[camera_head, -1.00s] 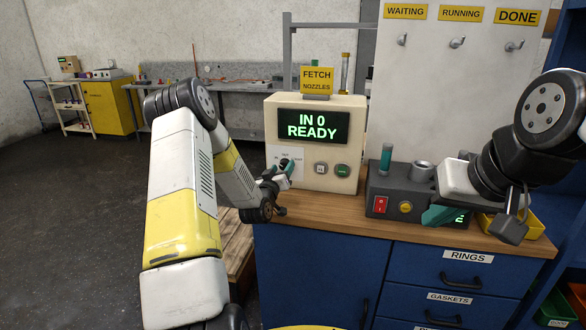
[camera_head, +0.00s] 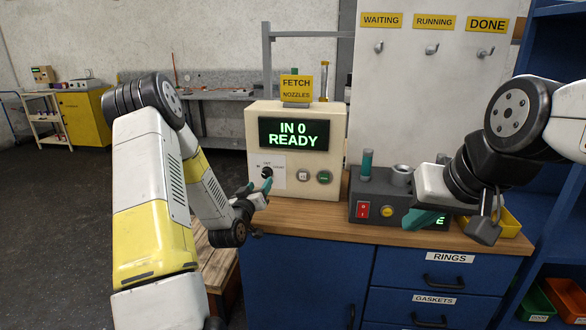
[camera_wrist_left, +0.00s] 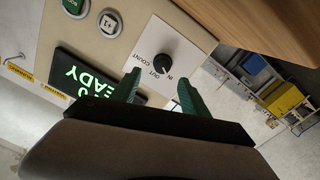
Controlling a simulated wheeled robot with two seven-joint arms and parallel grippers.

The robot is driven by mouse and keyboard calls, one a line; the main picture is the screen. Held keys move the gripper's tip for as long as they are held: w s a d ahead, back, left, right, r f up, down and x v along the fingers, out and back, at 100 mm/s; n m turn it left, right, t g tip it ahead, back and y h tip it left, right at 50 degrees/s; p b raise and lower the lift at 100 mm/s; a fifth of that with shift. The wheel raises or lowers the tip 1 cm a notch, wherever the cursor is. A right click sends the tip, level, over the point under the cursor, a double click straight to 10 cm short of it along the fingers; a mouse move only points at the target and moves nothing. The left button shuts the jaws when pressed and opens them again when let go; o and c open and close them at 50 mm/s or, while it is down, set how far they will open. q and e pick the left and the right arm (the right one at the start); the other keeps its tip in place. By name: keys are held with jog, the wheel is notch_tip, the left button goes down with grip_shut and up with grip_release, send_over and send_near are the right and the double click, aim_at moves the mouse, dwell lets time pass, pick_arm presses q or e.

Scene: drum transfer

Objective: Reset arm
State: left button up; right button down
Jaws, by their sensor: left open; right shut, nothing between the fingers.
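My left gripper (camera_head: 256,193) is open and empty in front of the lower left of the cream control box (camera_head: 255,135). In the left wrist view its two teal fingers (camera_wrist_left: 158,88) are spread, with the black knob (camera_wrist_left: 168,64) of the box beyond them. The knob also shows in the head view (camera_head: 267,172), clear of the fingers. The box screen (camera_head: 293,134) reads IN 0 READY. My right gripper (camera_head: 426,219) is shut and empty, in front of the dark grey device (camera_head: 385,208) on the bench; it hides part of that device's small green display.
The wooden bench top (camera_head: 330,222) is bare in front of the box. A yellow bin (camera_head: 508,222) sits behind my right gripper. A board with hooks (camera_head: 432,90) stands behind, and blue drawers (camera_head: 430,274) are below. Open floor (camera_head: 60,220) lies to the left.

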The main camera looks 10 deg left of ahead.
pick_arm(q)
jog(key=s+d+r+m+g, duration=0.2)
jog(key=s+r+g, duration=0.1)
jog(key=s+r, duration=0.35)
jog(key=s+d+r+m+g, duration=0.1)
jog(key=s+d+r+g, duration=0.2)
jog(key=s+r, duration=0.3)
jog(key=s+d+r+g, duration=0.1)
jog(key=s+r+g, duration=0.1)
jog(key=s, duration=0.9)
jog(key=s+d+r+m+g+h, duration=0.1)
jog(key=s+d+r+g, duration=0.1)
jog(key=s, duration=1)
jog(key=shift+s+g, duration=0.3)
jog(key=shift+g, duration=0.6)
